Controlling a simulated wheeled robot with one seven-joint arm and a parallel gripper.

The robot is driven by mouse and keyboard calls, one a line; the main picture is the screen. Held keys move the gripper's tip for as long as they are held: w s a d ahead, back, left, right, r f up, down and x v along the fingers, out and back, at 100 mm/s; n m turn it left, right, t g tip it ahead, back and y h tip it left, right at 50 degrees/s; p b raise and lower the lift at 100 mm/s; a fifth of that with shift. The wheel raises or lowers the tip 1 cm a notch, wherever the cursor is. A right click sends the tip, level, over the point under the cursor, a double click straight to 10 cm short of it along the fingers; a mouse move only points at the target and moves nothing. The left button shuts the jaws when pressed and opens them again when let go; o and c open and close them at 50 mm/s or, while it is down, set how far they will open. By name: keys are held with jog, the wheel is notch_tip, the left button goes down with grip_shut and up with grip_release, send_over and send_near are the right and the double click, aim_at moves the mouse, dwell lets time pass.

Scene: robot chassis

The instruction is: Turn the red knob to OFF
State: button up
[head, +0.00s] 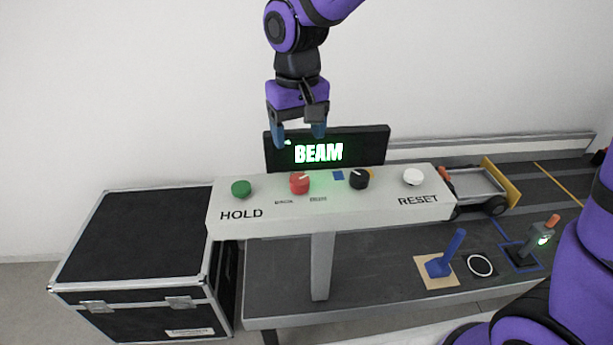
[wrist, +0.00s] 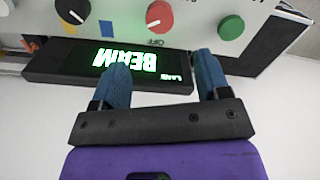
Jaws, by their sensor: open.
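The red knob (head: 299,183) with a white pointer line sits on the sloped panel (head: 385,200), between the green button (head: 241,188) and a black knob (head: 359,178). In the head view its pointer tilts up and to the right. The red knob (wrist: 158,17) also shows in the wrist view, near the small print "OFF". My gripper (head: 299,138) is open and empty, above and behind the red knob, in front of the lit BEAM display (head: 345,150). In the wrist view my gripper (wrist: 163,70) has its two blue fingers spread apart, short of the knob.
A white RESET button (head: 413,177) is at the panel's right. A black case (head: 140,240) stands at left. A blue lever (head: 447,253), a lit joystick (head: 541,238) and a cart (head: 470,188) are on the lower bench at right.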

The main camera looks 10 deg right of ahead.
aim_at(300, 179)
notch_tip(300, 179, down, 11)
jog(key=shift+r, duration=0.15)
dwell(0.4)
jog(key=shift+c, duration=0.4)
jog(key=c, duration=0.8)
jog(key=shift+n, duration=0.3)
jog(key=n, duration=1.1)
